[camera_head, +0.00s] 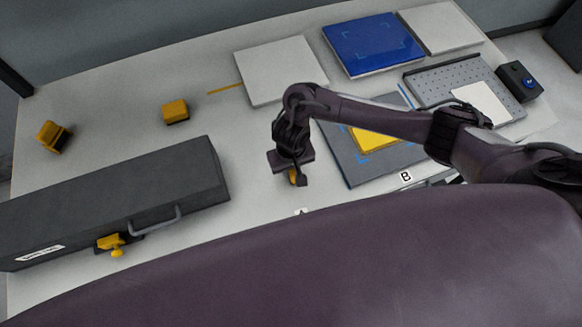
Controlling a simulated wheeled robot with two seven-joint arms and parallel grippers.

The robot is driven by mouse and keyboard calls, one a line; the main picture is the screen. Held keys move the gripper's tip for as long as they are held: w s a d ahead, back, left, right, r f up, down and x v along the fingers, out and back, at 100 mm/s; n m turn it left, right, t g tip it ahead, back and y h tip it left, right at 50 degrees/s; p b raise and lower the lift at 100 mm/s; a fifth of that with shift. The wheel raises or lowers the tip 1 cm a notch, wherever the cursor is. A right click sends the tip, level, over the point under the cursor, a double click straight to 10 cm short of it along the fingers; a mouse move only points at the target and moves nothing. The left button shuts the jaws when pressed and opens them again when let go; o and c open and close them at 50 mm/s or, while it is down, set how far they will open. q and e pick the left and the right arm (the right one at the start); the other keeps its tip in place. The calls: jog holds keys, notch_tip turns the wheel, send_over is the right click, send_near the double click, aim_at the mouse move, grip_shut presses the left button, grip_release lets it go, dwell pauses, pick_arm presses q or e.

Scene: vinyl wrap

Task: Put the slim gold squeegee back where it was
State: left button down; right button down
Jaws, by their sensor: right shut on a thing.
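My right gripper (292,172) is shut on a small gold piece, which I take to be the slim gold squeegee (297,178). Most of it is hidden by the fingers, and I cannot tell whether it touches the table. Other yellow-gold pieces are in view: a block (175,112) left of centre, a tilted piece (54,137) at the far left, and a knobbed piece (113,243) at the front of the dark case. A thin gold strip (225,89) lies beside the light grey panel. My left gripper is not in view.
A long dark case (120,200) with a handle fills the left front. A light grey panel (280,68), a blue panel (372,42), a white panel (440,27), a perforated tray (450,80) and a grey mat (350,170) with a yellow sheet (372,139) take the right.

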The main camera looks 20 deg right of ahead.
jog(key=c, duration=1.3)
grip_release()
jog(key=shift+f, duration=0.1)
notch_tip(320, 180, up, 11)
jog(key=p, duration=0.4)
jog(key=shift+w+f, duration=0.1)
jog(key=shift+f, duration=0.05)
jog(key=shift+r, duration=0.8)
jog(key=shift+s, duration=0.2)
